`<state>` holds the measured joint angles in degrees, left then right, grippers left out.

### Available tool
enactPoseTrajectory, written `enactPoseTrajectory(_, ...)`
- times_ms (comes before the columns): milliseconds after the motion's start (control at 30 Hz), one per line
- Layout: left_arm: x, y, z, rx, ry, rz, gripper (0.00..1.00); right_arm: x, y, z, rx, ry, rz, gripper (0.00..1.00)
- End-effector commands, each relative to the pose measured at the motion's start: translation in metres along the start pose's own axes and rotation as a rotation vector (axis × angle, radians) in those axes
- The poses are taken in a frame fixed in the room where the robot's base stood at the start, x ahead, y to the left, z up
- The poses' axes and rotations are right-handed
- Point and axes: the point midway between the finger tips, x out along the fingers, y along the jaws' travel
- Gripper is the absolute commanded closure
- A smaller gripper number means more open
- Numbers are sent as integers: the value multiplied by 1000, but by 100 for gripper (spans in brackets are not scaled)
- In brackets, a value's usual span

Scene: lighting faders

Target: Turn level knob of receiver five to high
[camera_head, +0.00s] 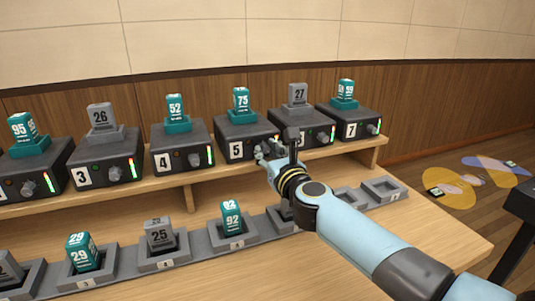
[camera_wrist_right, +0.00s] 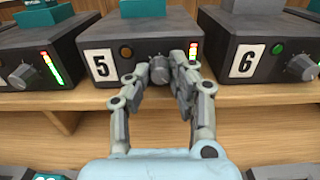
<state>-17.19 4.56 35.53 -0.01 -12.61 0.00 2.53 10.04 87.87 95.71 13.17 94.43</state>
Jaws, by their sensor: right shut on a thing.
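Receiver five (camera_head: 241,131) is a dark box on the shelf with a white "5" label and a teal pack marked 75 on top. In the right wrist view receiver five (camera_wrist_right: 125,52) is in the centre, with an orange light beside the label and a lit level bar at its right edge. Its grey level knob (camera_wrist_right: 160,70) sits between the fingers of my right gripper (camera_wrist_right: 159,75), which is shut on it. In the head view my right gripper (camera_head: 268,152) is at the front of receiver five and hides the knob. My left gripper is not in view.
Receiver four (camera_head: 179,146) stands to the left and receiver six (camera_head: 303,122) to the right, close by. Below, a row of grey charger slots (camera_head: 385,189) holds several packs, such as one marked 92 (camera_head: 232,217).

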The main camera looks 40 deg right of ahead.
Motion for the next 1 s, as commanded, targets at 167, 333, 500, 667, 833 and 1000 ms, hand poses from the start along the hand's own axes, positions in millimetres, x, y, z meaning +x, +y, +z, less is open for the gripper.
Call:
enactPoseTrajectory(167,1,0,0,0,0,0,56,-1,0,-3,16,5,-1,100)
enactPoseTrajectory(333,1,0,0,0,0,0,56,-1,0,-3,17,5,-1,100)
enactPoseTrajectory(500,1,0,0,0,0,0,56,-1,0,-3,17,5,-1,77)
enactPoseTrajectory(667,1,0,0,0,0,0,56,-1,0,-2,16,3,0,69)
enactPoseTrajectory(833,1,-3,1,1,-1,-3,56,-1,0,-1,16,2,0,69)
enactPoseTrajectory(1000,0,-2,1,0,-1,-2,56,-19,0,-2,16,3,0,69)
